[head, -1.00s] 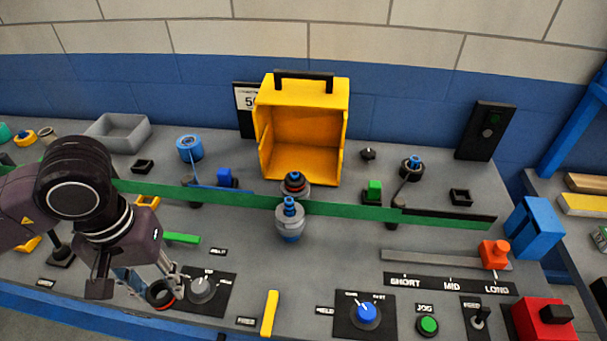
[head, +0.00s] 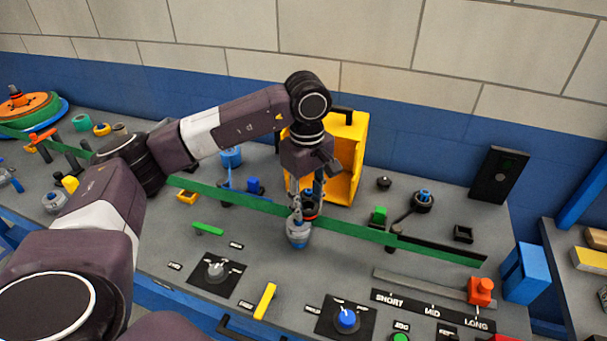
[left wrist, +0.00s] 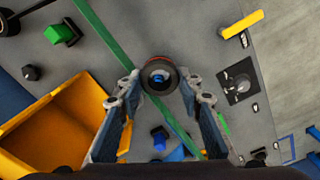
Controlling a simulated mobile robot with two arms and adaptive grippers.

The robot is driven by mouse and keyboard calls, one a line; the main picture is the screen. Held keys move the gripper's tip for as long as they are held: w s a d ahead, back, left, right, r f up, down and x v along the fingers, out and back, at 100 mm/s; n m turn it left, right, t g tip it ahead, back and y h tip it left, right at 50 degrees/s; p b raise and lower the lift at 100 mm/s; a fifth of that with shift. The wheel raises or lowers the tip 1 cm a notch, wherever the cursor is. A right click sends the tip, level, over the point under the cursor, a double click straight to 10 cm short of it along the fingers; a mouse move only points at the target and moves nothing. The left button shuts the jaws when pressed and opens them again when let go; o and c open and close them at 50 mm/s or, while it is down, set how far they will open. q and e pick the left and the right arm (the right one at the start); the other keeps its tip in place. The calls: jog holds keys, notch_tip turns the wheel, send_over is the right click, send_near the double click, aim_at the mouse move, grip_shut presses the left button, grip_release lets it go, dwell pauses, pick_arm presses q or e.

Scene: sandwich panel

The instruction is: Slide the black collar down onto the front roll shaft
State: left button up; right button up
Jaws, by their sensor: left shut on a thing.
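My left gripper (head: 306,194) reaches down over the middle of the panel and is shut on the black collar (head: 311,211), a short dark ring with a red-orange edge. In the left wrist view my fingertips (left wrist: 160,82) flank the collar (left wrist: 160,66), and a blue tip shows within its hole. The front roll (head: 298,236), grey with a blue base, stands upright in front of the green band (head: 232,198), directly below the gripper. The fingers partly cover its shaft. I cannot tell whether the collar is around the shaft or just above it. My right gripper is out of view.
The open yellow guard box (head: 345,165) stands close behind my gripper. A blue post (left wrist: 158,138) and a green block (head: 379,215) flank the rolls. A selector knob (head: 215,268) and a yellow bar (head: 265,300) lie toward the front.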

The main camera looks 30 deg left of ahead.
pick_arm(q)
jog(key=a+n, duration=0.1)
jog(key=w+a+n, duration=0.1)
jog(key=a+r+n+p, duration=0.1)
jog(key=shift+w+a, duration=0.25)
jog(key=shift+a, duration=0.05)
jog(key=shift+w+a+n, duration=0.15)
jog(key=shift+a+n, duration=0.15)
jog(key=shift+f, duration=0.2)
jog(key=shift+f+b, duration=0.45)
jog(key=shift+f, duration=0.05)
jog(key=shift+f+b, duration=0.45)
jog(key=shift+f, duration=0.4)
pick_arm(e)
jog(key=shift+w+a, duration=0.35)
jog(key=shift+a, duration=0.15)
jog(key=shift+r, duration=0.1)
pick_arm(q)
jog(key=shift+d+f, duration=0.1)
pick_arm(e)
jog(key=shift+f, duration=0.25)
pick_arm(q)
jog(key=shift+f+b, duration=0.8)
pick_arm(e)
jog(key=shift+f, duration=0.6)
pick_arm(q)
jog(key=shift+f, duration=0.15)
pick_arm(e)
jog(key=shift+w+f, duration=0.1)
